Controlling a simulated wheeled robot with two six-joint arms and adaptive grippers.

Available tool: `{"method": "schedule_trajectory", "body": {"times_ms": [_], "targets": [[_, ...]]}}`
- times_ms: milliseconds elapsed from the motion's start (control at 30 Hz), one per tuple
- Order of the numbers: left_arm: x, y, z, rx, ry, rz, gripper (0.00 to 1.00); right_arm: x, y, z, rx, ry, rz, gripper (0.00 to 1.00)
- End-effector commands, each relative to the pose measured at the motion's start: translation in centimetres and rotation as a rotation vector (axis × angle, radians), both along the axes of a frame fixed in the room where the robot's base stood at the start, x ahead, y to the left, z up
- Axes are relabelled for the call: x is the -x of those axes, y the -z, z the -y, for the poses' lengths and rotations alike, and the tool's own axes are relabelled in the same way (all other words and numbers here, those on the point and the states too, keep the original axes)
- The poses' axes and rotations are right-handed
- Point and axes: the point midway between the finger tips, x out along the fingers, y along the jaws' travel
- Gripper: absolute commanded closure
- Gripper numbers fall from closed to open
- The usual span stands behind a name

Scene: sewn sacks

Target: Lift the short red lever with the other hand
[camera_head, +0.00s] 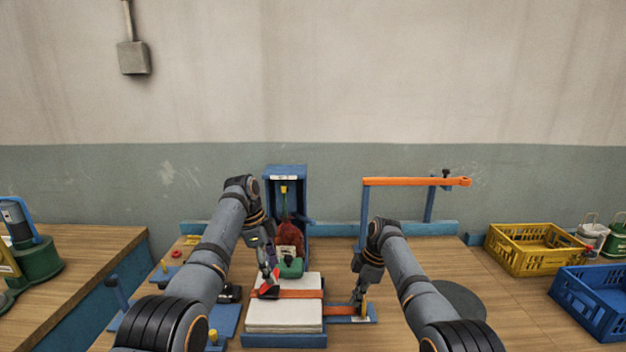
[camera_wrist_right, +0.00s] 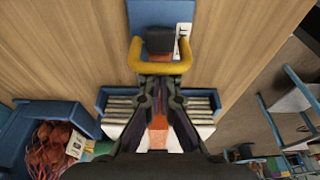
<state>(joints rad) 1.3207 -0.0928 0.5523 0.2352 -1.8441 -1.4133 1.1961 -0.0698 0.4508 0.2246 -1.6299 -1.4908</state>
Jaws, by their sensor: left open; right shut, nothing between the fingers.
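A small red lever (camera_head: 266,290) sits at the left end of the orange strap (camera_head: 300,294), which lies across a stack of flat white sacks (camera_head: 284,318). My left gripper (camera_head: 270,274) is open, pointing down just above the lever; whether it touches it I cannot tell. My right gripper (camera_head: 357,298) is shut and empty, low beside the right end of the strap. In the right wrist view its fingers (camera_wrist_right: 160,88) are close to a yellow loop handle (camera_wrist_right: 133,58) with a dark block (camera_wrist_right: 160,40). The strap shows between and below the fingers there.
Behind the stack stands a blue upright frame (camera_head: 285,172) with a red net sack (camera_head: 290,236). An orange bar (camera_head: 415,182) spans the back right. Yellow (camera_head: 520,262) and blue (camera_head: 590,315) crates stand at the far right. A second table (camera_head: 85,255) is at left.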

Motion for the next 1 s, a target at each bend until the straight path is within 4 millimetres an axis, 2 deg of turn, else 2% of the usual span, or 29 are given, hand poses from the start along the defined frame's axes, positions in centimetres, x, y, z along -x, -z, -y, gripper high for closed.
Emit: {"method": "schedule_trajectory", "body": {"times_ms": [200,533,900,1000], "targets": [[0.0,1.8,0.5,-0.001,0.001,0.0,0.4,0.0,0.2,0.2,0.004,0.002,-0.003,1.0],[0.0,2.1,0.6,0.0,0.001,0.0,0.4,0.0,0.2,0.2,0.004,0.003,-0.002,1.0],[0.0,2.1,0.5,0.0,0.001,-0.001,0.88,0.0,0.2,0.2,0.004,0.003,-0.002,1.0],[0.0,2.1,0.5,0.0,0.001,-0.001,0.88,0.0,0.2,0.3,0.004,0.003,-0.002,1.0]]}}
